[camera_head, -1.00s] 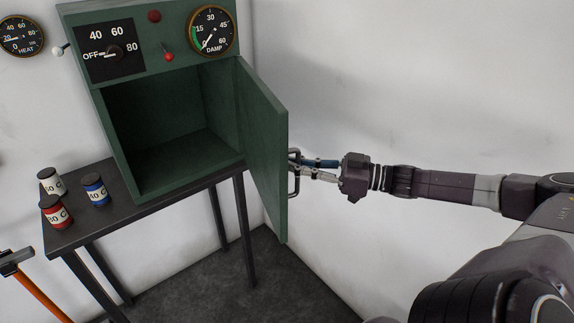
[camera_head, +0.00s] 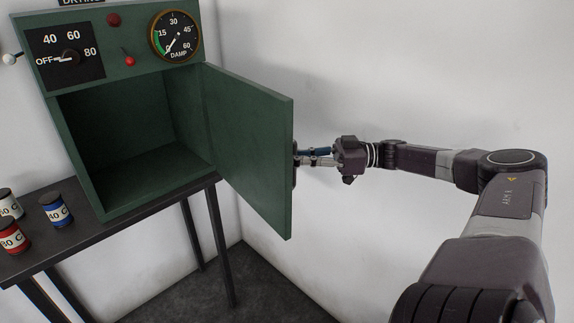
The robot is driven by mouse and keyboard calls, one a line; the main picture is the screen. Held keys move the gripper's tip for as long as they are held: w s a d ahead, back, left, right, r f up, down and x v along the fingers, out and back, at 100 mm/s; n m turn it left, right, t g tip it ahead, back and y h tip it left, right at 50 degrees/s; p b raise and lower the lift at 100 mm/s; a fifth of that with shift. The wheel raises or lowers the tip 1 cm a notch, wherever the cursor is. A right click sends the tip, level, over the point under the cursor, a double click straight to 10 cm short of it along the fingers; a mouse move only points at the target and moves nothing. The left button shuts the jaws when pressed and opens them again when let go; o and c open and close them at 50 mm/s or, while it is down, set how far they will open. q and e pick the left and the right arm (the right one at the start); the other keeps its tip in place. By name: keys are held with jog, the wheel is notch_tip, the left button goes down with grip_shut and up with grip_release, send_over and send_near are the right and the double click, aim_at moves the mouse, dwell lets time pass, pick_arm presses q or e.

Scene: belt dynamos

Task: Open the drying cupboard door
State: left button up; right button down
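The green drying cupboard (camera_head: 110,198) stands on a dark table at the left, and its empty interior shows. Its door (camera_head: 250,150) is hinged on the right side and stands wide open, swung out to the right. My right gripper (camera_head: 303,157) is at the door's outer edge, where the handle is. Its fingers reach the handle, which is mostly hidden behind the door edge, so I cannot tell whether they are closed around it. My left gripper is out of view.
A white can (camera_head: 8,204), a red can (camera_head: 13,238) and a blue can (camera_head: 56,211) stand on the table (camera_head: 110,237) left of the cupboard. A dial knob (camera_head: 68,58), a red-tipped lever (camera_head: 129,60) and a damp gauge (camera_head: 175,36) are on the cupboard front. A white wall is close behind my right arm.

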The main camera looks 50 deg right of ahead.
jog(key=shift+s+d+f, duration=0.1)
jog(key=shift+d+f, duration=0.15)
dwell(0.3)
jog(key=c, duration=2.1)
grip_release()
jog(key=shift+s+r, duration=0.1)
jog(key=shift+s, duration=0.05)
jog(key=shift+o, duration=0.4)
jog(key=shift+d+r, duration=0.1)
jog(key=shift+d, duration=0.1)
jog(key=v, duration=0.7)
jog(key=shift+s, duration=0.15)
jog(key=shift+d, duration=0.1)
